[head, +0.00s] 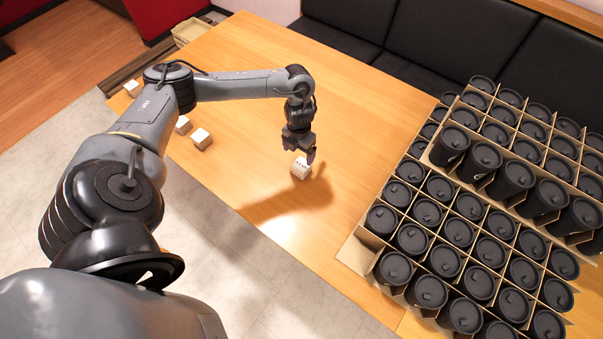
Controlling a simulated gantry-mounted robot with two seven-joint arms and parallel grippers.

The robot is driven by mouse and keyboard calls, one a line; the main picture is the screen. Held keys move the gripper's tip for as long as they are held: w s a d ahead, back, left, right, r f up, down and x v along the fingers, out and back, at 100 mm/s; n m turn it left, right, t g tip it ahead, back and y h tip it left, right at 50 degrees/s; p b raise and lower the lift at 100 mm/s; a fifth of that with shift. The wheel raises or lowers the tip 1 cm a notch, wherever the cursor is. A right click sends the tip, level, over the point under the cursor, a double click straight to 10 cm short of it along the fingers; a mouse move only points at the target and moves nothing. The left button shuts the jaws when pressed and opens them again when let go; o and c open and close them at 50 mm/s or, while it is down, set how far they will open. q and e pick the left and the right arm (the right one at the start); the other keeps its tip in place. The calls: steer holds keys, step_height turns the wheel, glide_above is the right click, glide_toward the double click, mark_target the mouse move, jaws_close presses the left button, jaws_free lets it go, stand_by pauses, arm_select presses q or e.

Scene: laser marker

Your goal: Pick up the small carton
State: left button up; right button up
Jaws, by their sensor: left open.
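A small white carton (300,168) with dark print stands on the wooden table, directly below my left gripper (311,156). The left gripper points down and is open, with a finger showing at the carton's upper right. I cannot tell whether the fingers touch the carton. Three more small white cartons are at the table's left side: one (201,139), another (183,125) close by, and one (132,88) farther back near the corner. My right gripper is not in view.
A black bench (420,40) runs behind the table (350,110). The table between the carton and the trays is clear. A pale crate (190,30) stands beyond the far left edge.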

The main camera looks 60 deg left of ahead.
mark_target(301, 165)
arm_select(q)
steer(key=shift+w+f, duration=0.3)
steer(key=shift+w, duration=0.1)
steer(key=shift+d+f+b, duration=0.1)
steer(key=shift+f+b, duration=0.5)
steer(key=shift+f, duration=4.3)
steer(key=c, duration=1.1)
steer(key=shift+r, duration=0.1)
